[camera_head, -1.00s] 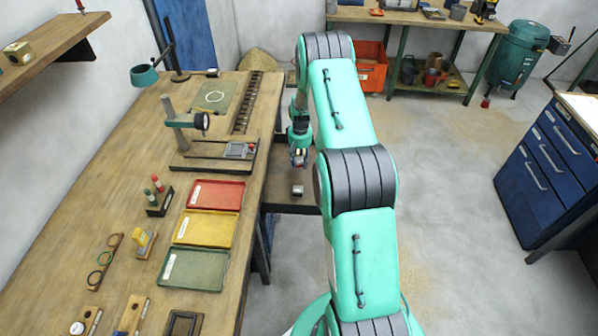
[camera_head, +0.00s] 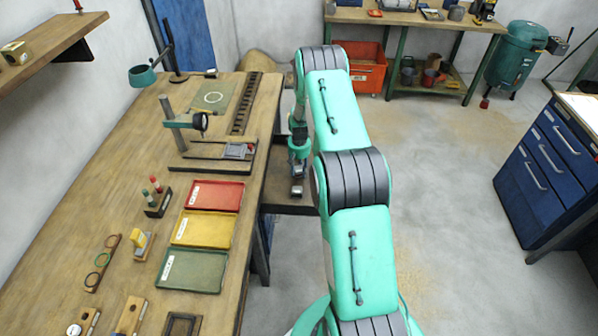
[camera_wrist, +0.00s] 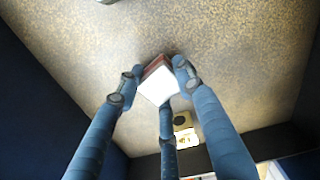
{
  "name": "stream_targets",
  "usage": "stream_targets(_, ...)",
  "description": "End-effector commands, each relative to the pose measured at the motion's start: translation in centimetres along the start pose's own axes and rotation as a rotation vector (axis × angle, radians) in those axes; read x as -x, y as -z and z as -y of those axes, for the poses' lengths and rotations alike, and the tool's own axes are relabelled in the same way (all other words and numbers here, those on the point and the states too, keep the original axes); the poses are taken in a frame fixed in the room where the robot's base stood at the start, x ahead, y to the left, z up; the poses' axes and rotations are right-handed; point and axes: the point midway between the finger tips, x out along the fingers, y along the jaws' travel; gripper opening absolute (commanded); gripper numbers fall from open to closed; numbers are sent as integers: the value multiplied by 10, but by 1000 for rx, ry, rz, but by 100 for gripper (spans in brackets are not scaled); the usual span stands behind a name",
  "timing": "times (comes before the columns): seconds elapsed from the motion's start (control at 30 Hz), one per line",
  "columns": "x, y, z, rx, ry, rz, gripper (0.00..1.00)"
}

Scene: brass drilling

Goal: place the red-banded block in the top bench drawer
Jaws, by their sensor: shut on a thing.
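My gripper (camera_wrist: 160,82) is shut on a block (camera_wrist: 158,85) with a bright white face and a dark red side, in the wrist view. Its fingers press it from several sides, and it hangs above a wooden drawer floor (camera_wrist: 80,50) with dark walls. In the head view my gripper (camera_head: 299,168) is over the pulled-out top bench drawer (camera_head: 285,209), at the bench's right side. The held block is hard to make out there. A small grey-topped block (camera_head: 296,191) lies in the drawer, close below my gripper. My arm hides the drawer's right part.
In the wrist view a pale block with a dark round spot (camera_wrist: 182,119) lies near the drawer's wall. The wooden bench (camera_head: 110,180) bears red (camera_head: 215,195), yellow (camera_head: 203,229) and green trays (camera_head: 192,270). The floor right of my arm is clear.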

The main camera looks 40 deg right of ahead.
Motion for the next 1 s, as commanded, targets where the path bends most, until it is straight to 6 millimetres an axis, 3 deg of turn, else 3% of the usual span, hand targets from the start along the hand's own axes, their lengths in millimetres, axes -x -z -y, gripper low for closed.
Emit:
stream_targets(0.5,-6,2,0,0,-1,-3,0)
stream_targets(0.53,-7,1,0,0,0,-2,41)
stream_targets(0.6,-6,0,0,0,0,-2,55)
stream_targets(1.0,-5,0,0,0,0,-1,56)
